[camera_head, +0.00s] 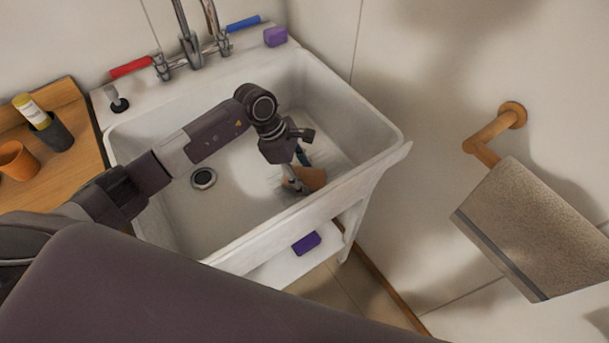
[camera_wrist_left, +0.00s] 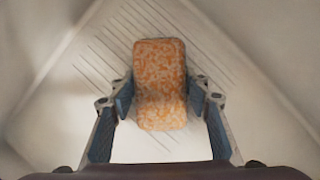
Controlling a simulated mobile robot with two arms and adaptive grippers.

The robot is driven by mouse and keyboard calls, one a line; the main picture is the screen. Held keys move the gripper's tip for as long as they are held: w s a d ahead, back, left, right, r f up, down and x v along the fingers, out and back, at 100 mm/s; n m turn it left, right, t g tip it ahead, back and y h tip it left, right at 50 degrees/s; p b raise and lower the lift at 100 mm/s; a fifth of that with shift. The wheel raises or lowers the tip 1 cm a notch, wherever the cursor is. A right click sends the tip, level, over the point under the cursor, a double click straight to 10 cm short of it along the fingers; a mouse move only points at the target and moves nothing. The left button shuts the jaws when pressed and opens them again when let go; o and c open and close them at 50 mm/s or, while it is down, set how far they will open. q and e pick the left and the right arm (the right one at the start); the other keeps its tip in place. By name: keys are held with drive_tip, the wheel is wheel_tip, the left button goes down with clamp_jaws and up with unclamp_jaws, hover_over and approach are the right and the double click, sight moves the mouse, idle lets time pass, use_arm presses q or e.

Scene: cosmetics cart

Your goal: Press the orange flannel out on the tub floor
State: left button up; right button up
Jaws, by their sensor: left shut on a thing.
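The orange flannel (camera_head: 312,176) is in the white tub (camera_head: 170,221), near the front right of its floor. In the left wrist view the flannel (camera_wrist_left: 160,82) is a speckled orange, rounded oblong over the ribbed part of the tub floor. My left gripper (camera_head: 297,183) reaches down into the tub, and its fingers (camera_wrist_left: 160,100) sit on either side of the flannel, shut on it. Whether the flannel's underside touches the floor cannot be told. My right gripper is in neither view.
The drain (camera_head: 204,178) lies left of my gripper. Taps with a red (camera_head: 131,67) and a blue lever (camera_head: 244,23) stand at the back. A purple block (camera_head: 275,36) is on the back ledge. A towel (camera_head: 535,232) hangs right. An orange cup (camera_head: 18,160) stands left.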

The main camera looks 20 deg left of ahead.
use_arm(q)
drive_tip(key=shift+a+f+b, duration=0.1)
drive_tip(key=shift+b, duration=0.2)
idle(1.0)
drive_tip(key=shift+s+f+b, duration=0.1)
drive_tip(key=shift+f+b, duration=0.05)
drive_tip(key=shift+b, duration=0.25)
idle(0.8)
idle(0.9)
drive_tip(key=shift+b, duration=0.55)
idle(0.5)
wheel_tip(320, 180, up, 5)
drive_tip(key=p, duration=0.3)
wheel_tip(320, 180, up, 10)
drive_tip(key=p, duration=0.5)
idle(0.5)
